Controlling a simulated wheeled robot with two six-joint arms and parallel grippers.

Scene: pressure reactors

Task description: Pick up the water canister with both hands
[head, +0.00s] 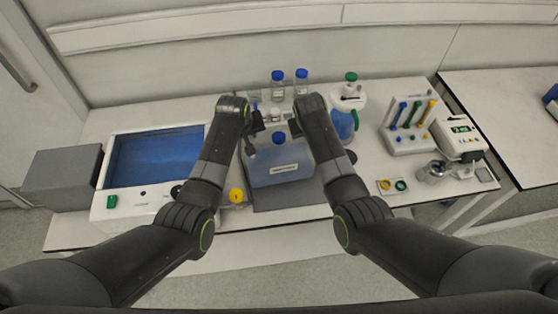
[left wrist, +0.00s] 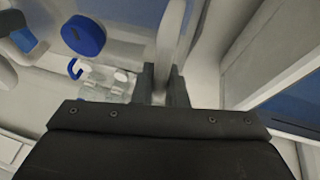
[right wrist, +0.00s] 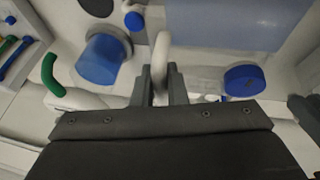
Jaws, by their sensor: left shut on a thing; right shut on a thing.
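The water canister (head: 268,178) is a translucent box with blue water, a white label and a blue cap (head: 279,138). It is in the middle of the head view, between my two arms. My left gripper (head: 252,146) is at its left side and is shut on a pale handle, which shows between the fingers in the left wrist view (left wrist: 163,84). My right gripper (head: 292,128) is at its right side, shut on another pale handle, seen in the right wrist view (right wrist: 161,80). I cannot tell whether the canister's base touches the surface below.
A white water bath (head: 101,200) stands left. A jug with a green cap (head: 351,77) is close to my right arm. Two blue-capped bottles (head: 278,85) stand behind. A pipette rack (head: 408,140) is on the right. A yellow knob (head: 236,195) is beside my left arm.

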